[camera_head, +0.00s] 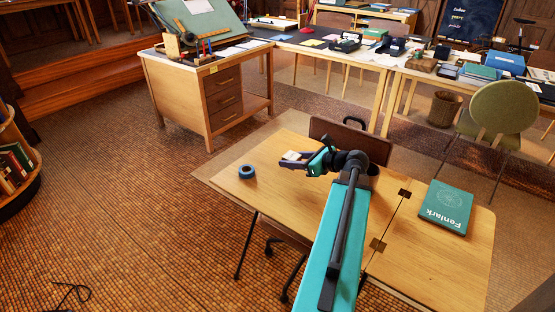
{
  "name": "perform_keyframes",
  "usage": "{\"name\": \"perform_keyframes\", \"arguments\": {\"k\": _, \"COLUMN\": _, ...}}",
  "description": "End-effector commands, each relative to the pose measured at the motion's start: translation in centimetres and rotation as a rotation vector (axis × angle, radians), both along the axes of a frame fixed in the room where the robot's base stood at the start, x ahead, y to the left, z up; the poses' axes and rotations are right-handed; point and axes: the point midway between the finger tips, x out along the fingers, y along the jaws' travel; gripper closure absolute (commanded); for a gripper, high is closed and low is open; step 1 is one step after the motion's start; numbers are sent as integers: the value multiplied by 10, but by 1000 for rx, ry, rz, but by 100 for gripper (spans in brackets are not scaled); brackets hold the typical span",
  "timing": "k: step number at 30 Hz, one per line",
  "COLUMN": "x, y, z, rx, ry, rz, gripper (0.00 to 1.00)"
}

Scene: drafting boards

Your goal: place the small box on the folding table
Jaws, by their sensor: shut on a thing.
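The folding table (449,264) has a light wood top with dark hinges across it and stands in front of me. My teal and black arm reaches out over it. My gripper (288,160) points left above the left part of the top. It is shut on the small box (292,155), a pale cream block between the fingers. The gripper partly covers the box. I cannot tell from this view how high the box is above the tabletop.
A blue tape roll (246,171) lies at the table's left, and a green "Fenlark" book (446,207) on its right leaf. A dark brown chair (352,138) stands behind the table. A wooden drawer desk (207,93) is farther back. Bare tabletop lies around the tape roll.

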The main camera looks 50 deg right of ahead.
Motion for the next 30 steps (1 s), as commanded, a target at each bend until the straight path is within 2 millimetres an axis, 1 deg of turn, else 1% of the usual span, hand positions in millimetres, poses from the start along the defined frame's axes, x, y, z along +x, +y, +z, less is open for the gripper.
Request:
{"name": "perform_keyframes", "arguments": {"k": 1, "x": 11, "y": -2, "z": -1, "rx": -1, "ry": 0, "rz": 4, "gripper": 83}}
{"name": "perform_keyframes", "arguments": {"k": 3, "x": 23, "y": -4, "z": -3, "rx": -1, "ry": 0, "rz": 4, "gripper": 83}}
{"name": "perform_keyframes", "arguments": {"k": 18, "x": 109, "y": -17, "z": -11, "rx": 1, "ry": 0, "rz": 2, "gripper": 83}}
{"name": "perform_keyframes", "arguments": {"k": 21, "x": 121, "y": -18, "z": -12, "rx": -1, "ry": 0, "rz": 0, "gripper": 83}}
{"name": "perform_keyframes", "arguments": {"k": 24, "x": 127, "y": -19, "z": -12, "rx": 0, "ry": 0, "rz": 0, "gripper": 83}}
{"name": "perform_keyframes", "arguments": {"k": 30, "x": 129, "y": -19, "z": -12, "rx": 0, "ry": 0, "rz": -1, "gripper": 83}}
